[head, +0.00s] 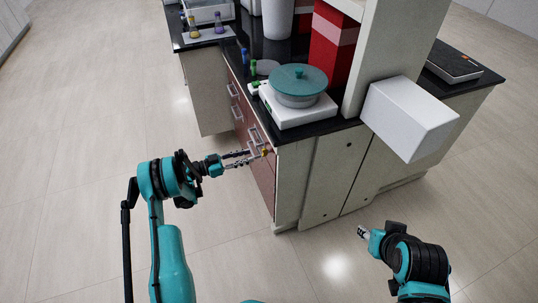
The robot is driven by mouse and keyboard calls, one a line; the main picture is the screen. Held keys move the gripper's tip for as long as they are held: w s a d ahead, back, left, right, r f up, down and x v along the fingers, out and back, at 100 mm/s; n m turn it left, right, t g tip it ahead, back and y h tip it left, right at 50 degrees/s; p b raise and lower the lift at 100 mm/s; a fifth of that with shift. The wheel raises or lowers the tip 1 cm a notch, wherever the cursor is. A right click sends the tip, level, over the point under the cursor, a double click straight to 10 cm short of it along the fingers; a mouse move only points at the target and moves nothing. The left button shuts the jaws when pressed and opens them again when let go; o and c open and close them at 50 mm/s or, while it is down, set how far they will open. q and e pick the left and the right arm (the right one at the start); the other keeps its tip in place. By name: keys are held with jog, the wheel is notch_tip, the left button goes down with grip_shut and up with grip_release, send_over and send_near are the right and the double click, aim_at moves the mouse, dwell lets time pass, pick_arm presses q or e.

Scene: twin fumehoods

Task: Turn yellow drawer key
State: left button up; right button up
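The yellow drawer key (266,150) shows as a small yellow spot near the front corner of the reddish-brown drawer fronts, by a metal drawer handle (254,136). My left gripper (250,157) reaches in from the left with its fingertips right at the key. The fingers partly cover the key and the drawer face. It is too small to tell whether they grip the key or are only beside it. My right gripper (361,232) is low at the right, away from the cabinet, over bare floor; its fingers are too small to read.
A white box (410,115) juts from the cabinet's side. Flasks (193,30) stand at the back left. The floor around is clear.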

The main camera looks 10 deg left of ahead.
aim_at(263, 152)
pick_arm(q)
jog(key=b+x, duration=0.1)
jog(key=x, duration=0.3)
jog(key=b+x, duration=0.1)
jog(key=x, duration=0.2)
jog(key=shift+w+d+f, duration=0.15)
jog(key=shift+d+f, duration=0.05)
jog(key=shift+d, duration=0.15)
grip_shut()
